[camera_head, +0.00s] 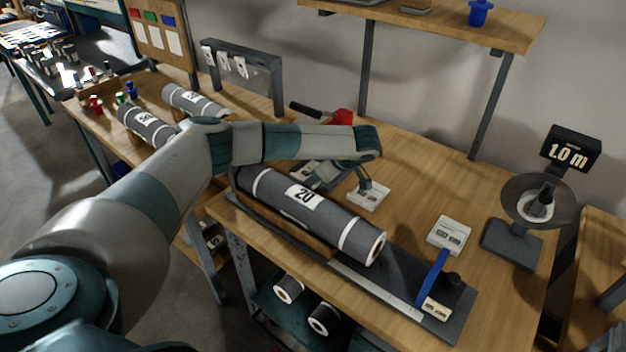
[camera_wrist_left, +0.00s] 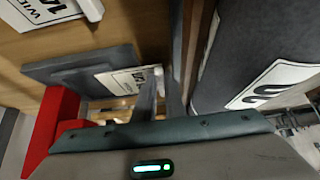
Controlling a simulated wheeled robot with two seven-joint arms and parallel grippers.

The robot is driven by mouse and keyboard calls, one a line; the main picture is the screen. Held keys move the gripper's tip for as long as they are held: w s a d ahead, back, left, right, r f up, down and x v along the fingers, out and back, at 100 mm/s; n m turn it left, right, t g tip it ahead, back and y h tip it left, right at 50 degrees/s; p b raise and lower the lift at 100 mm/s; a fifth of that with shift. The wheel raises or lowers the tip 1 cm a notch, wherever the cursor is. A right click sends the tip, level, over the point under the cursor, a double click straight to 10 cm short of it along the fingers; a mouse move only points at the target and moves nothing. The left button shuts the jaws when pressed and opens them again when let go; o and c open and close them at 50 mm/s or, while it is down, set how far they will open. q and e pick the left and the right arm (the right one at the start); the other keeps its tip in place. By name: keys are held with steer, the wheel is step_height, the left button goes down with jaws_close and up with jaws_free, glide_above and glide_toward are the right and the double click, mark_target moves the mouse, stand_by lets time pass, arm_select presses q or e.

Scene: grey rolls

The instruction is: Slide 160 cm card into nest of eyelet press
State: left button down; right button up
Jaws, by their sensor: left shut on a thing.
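The red eyelet press (camera_head: 339,118) with its black lever stands behind the big grey roll in the head view, partly hidden by my left arm. Its red side (camera_wrist_left: 50,128) fills the left of the left wrist view. My left gripper (camera_head: 346,180) is low between the press and the roll, fingers down. In the left wrist view it (camera_wrist_left: 160,88) is shut on a small white printed card (camera_wrist_left: 124,81). The card is beside a dark grey slab (camera_wrist_left: 80,64), and I cannot tell whether it is seated. Its number is too oblique to read surely. My right gripper is out of view.
The grey roll (camera_head: 270,190) labelled 20 lies along the bench front, close beside the gripper. White cards lie on the bench (camera_head: 369,196) and further right (camera_head: 449,236). A blue-armed fixture (camera_head: 433,275) is at the front right. A 1.0 m display (camera_head: 570,150) stands right.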

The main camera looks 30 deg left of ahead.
arm_select(q)
steer(key=shift+w+d+b, duration=0.15)
steer(key=shift+w+b, duration=1)
steer(key=shift+w, duration=0.25)
steer(key=shift+w+b, duration=0.25)
steer(key=shift+b, duration=0.3)
